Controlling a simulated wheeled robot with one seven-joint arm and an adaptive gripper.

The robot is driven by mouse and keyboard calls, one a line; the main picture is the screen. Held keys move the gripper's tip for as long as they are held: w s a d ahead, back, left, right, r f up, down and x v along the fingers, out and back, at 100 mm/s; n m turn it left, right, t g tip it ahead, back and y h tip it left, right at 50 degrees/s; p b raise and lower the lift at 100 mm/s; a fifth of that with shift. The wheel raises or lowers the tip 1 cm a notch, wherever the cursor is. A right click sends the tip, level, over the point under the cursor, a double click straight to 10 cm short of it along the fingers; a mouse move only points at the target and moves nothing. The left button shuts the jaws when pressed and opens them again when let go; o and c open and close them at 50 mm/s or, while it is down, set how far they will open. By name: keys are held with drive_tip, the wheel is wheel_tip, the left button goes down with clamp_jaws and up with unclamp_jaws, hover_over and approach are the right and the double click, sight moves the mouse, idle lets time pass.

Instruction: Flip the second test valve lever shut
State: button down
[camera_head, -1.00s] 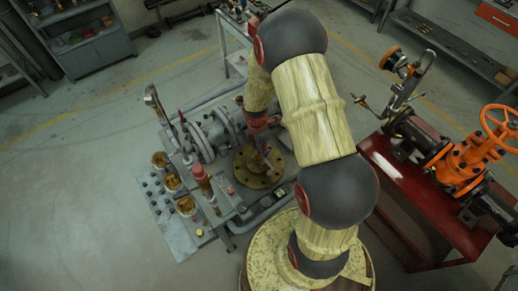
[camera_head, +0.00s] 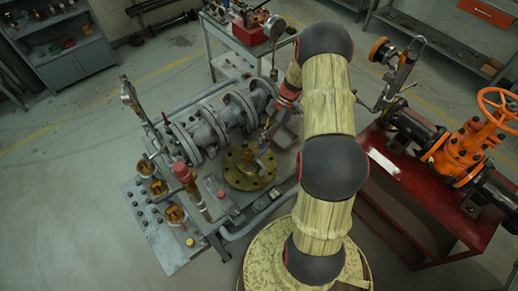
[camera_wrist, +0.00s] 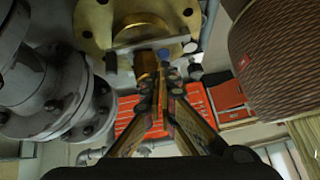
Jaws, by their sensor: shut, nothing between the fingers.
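My gripper (camera_wrist: 163,98) is shut and empty in the wrist view, its two fingers meeting at the tips. Just beyond the tips is a small brass fitting (camera_wrist: 147,66) with a grey bar-like lever (camera_wrist: 150,43) lying across the picture, in front of a round brass flange (camera_wrist: 96,22). I cannot tell whether the fingertips touch the fitting or the lever. In the head view the brass flange (camera_head: 238,176) lies beside the grey valve body (camera_head: 205,125). My gripper is small and partly merged with the fittings there, and which test valve this is cannot be told.
A pressure gauge (camera_head: 275,27) stands on a stem behind the valve body. A bench plate (camera_head: 168,238) with several brass cups is at lower left. An orange handwheel valve (camera_head: 462,150) sits on a red stand (camera_head: 385,165) at right. Open floor lies at left.

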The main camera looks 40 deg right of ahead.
drive_tip(key=shift+a+f+b, duration=0.35)
drive_tip(key=shift+a+f, duration=0.15)
drive_tip(key=shift+a, duration=0.05)
idle(0.5)
